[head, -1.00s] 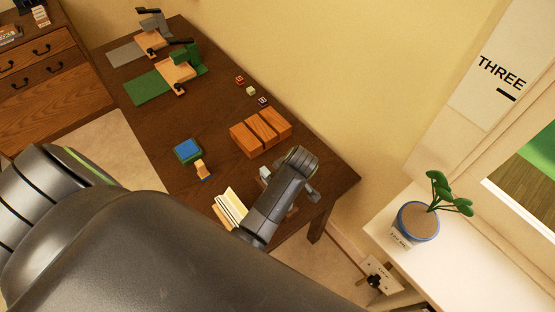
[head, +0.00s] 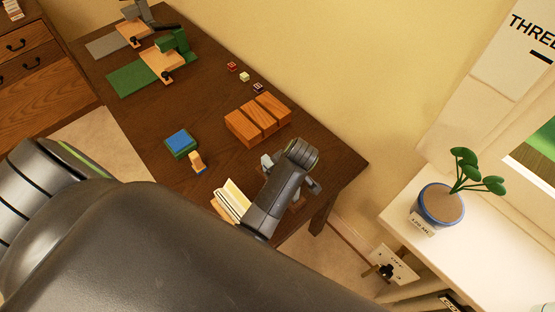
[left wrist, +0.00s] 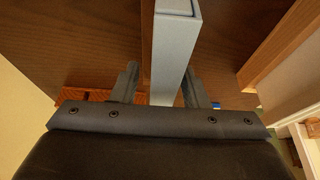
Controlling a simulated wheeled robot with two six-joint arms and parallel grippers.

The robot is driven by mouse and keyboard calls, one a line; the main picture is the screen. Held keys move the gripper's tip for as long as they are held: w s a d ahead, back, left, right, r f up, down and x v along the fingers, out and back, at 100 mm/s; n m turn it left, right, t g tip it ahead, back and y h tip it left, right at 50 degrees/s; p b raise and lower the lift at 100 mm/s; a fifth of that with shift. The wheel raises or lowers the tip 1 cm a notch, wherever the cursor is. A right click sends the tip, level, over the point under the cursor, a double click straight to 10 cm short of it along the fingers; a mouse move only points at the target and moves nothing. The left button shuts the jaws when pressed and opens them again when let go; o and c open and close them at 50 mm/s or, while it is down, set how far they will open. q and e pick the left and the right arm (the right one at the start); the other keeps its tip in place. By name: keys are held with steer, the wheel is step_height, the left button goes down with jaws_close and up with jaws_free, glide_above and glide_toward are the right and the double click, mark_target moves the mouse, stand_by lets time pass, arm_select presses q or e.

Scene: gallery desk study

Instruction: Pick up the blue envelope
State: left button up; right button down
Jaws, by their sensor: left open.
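I cannot pick out a blue envelope for certain. Cream envelopes (head: 233,196) stand in a wooden holder on the desk's near side, partly behind my left forearm. In the left wrist view, a slim pale grey-blue slab (left wrist: 173,55) lies between the fingers of my left gripper (left wrist: 160,72), which is open; I cannot tell whether they touch it. A pale bluish piece (head: 266,160) shows beside my left wrist in the head view, where that gripper is hidden. A blue-topped pad (head: 179,141) sits on a green base. My right gripper is not in view.
A three-part wooden block (head: 257,119) lies beyond my wrist, with several small dice-like cubes (head: 244,76) behind it. A small wooden stamp (head: 197,161) stands by the pad. Two presses (head: 171,55) are at the far end. A potted plant (head: 441,205) stands on a white ledge.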

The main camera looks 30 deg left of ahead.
arm_select(q)
steer(key=shift+f, duration=0.1)
steer(key=shift+d, duration=0.1)
steer(key=shift+f, duration=0.1)
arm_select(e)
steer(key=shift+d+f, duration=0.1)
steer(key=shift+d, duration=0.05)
arm_select(q)
steer(key=shift+f, duration=0.1)
stand_by(0.4)
jaws_close()
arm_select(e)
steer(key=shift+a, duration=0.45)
